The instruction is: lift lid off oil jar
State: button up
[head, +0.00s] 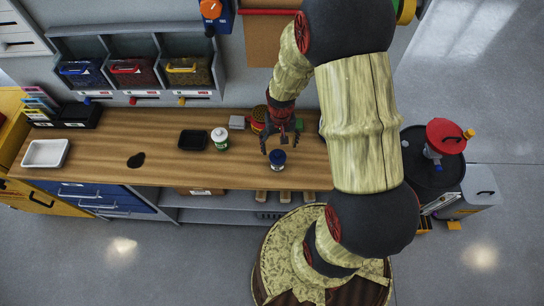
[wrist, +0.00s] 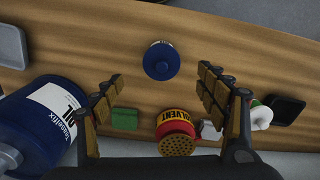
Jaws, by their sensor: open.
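A small jar with a dark blue lid (head: 277,156) stands upright near the front edge of the wooden bench, its lid seated on top. In the wrist view the round blue lid (wrist: 161,62) is seen from above, beyond and between my fingertips. My gripper (head: 280,138) is open and empty, pointing down over the bench close to the jar. In the wrist view its two fingers (wrist: 161,82) are spread wide and apart from the lid. A large blue can with a white label reading OIL (wrist: 40,118) lies in view beside the left finger; my arm hides it in the head view.
A red and yellow solvent can (wrist: 175,132) and a green block (wrist: 124,119) are near the fingers. A white bottle (head: 220,139), black tray (head: 193,140) and white tray (head: 45,153) stand left on the bench (head: 110,128). Bins (head: 133,73) are behind.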

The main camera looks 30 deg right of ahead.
aim_at(278, 155)
notch_tip(278, 155, down, 7)
jog(key=shift+a, duration=0.15)
jog(key=shift+c, duration=0.4)
jog(key=c, duration=0.8)
jog(key=shift+o, duration=0.2)
